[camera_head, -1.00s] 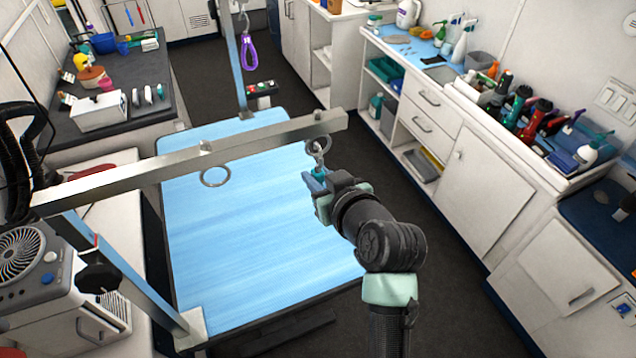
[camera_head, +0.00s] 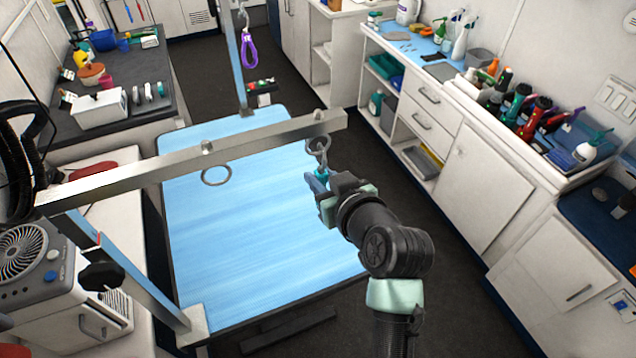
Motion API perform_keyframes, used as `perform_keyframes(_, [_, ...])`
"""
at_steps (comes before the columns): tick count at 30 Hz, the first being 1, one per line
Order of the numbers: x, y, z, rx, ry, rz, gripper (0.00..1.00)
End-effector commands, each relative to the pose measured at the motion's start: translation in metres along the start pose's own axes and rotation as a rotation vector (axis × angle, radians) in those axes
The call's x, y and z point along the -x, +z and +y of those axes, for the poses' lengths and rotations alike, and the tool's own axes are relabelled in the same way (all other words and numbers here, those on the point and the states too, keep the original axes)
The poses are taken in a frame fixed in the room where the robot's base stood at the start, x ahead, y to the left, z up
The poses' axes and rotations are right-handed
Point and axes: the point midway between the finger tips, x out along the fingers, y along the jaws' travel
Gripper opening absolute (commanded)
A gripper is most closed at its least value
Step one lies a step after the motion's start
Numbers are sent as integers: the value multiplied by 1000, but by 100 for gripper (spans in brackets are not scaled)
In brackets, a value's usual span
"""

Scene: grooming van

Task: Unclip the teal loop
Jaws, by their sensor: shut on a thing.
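The teal loop (camera_head: 322,173) hangs below a metal ring and clip (camera_head: 318,148) at the right end of the near crossbar; only a small part of it shows. My gripper (camera_head: 322,186) is shut on the teal loop, just below the clip. The loop's lower part is hidden by my gripper. I cannot tell whether the clip's gate is open. The clip still looks joined to the bar.
The metal crossbar (camera_head: 130,172) spans over the blue grooming table (camera_head: 250,250), with an empty ring (camera_head: 216,175) at its middle. A purple loop (camera_head: 249,52) hangs at the far post. Cabinets (camera_head: 485,190) stand at right, with dark floor between.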

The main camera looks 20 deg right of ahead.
Motion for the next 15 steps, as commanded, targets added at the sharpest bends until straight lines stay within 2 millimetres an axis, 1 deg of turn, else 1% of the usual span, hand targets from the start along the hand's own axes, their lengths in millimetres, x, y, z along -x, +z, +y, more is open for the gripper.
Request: perform_keyframes(15, [20,8,1,-1,2,1,0])
